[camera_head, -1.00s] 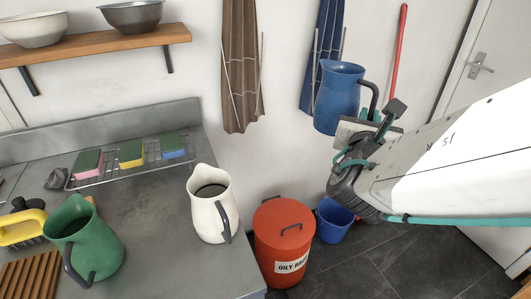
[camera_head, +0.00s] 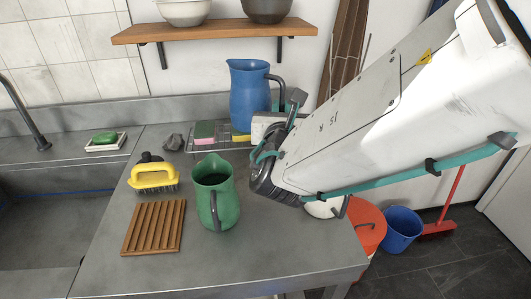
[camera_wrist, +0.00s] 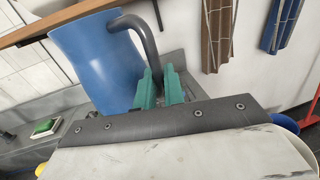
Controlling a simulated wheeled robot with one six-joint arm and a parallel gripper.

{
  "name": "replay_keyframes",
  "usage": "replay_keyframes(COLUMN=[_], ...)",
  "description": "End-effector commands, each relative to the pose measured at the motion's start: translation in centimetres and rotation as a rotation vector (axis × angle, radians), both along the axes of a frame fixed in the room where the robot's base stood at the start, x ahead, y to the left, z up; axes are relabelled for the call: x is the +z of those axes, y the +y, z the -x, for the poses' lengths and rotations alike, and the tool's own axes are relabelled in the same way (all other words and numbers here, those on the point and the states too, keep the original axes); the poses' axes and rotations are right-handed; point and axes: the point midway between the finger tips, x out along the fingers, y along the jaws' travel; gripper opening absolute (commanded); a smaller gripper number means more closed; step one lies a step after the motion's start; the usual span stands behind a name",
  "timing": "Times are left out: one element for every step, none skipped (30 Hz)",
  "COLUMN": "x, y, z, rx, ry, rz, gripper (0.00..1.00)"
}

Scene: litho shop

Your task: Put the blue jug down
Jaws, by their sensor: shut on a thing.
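My gripper (camera_head: 287,106) is shut on the jug's handle, on the jug's right side. In the wrist view the blue jug (camera_wrist: 98,58) is large at the upper left, and the teal fingertips of my gripper (camera_wrist: 160,88) are at its handle. The jug's base is seen against the rack and sponges; I cannot tell whether it touches anything.
A green jug (camera_head: 216,196), a wooden slatted board (camera_head: 153,228) and a yellow brush (camera_head: 153,177) stand on the counter (camera_head: 120,270). A wooden shelf (camera_head: 215,31) with bowls hangs above. My arm largely hides the white jug (camera_head: 325,208). Bare counter lies in front.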

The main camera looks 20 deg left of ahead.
Motion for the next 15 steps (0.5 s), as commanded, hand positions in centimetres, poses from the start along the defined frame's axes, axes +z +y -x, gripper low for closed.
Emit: replay_keyframes(x=[-0.7, -1.2, -2.1, -2.8, -3.6, -4.7, -5.6, -6.4, -7.5, -8.3, -9.1, -10.1, -10.7, -11.3, -12.1], y=[0.0, 0.0, 0.0, 0.0, 0.0, 0.1, 0.1, 0.0, 0.0, 0.1, 0.1, 0.1, 0.1, 0.1, 0.1], z=[0.0, 0.0, 0.0, 0.0, 0.0, 0.0, 0.0, 0.0, 0.0, 0.0, 0.0, 0.1, 0.1, 0.1, 0.1], rx=[0.000, 0.000, -0.001, 0.000, 0.000, 0.000, 0.000, 0.001, 0.000, 0.000, 0.001, 0.002, 0.001, 0.001, 0.002], ry=[0.001, 0.001, 0.002, 0.003, 0.003, 0.003, 0.003, 0.003, 0.003, 0.004, 0.002, 0.004, 0.002, 0.002, 0.002], rz=[0.003, 0.005, 0.006, 0.006, 0.007, 0.008, 0.009, 0.008, 0.008, 0.008, 0.007, 0.007, 0.007, 0.006, 0.005], gripper=[0.00, 0.00, 0.00, 0.00, 0.00, 0.00, 0.00, 0.00, 0.00, 0.00, 0.00, 0.00, 0.00, 0.00, 0.00])
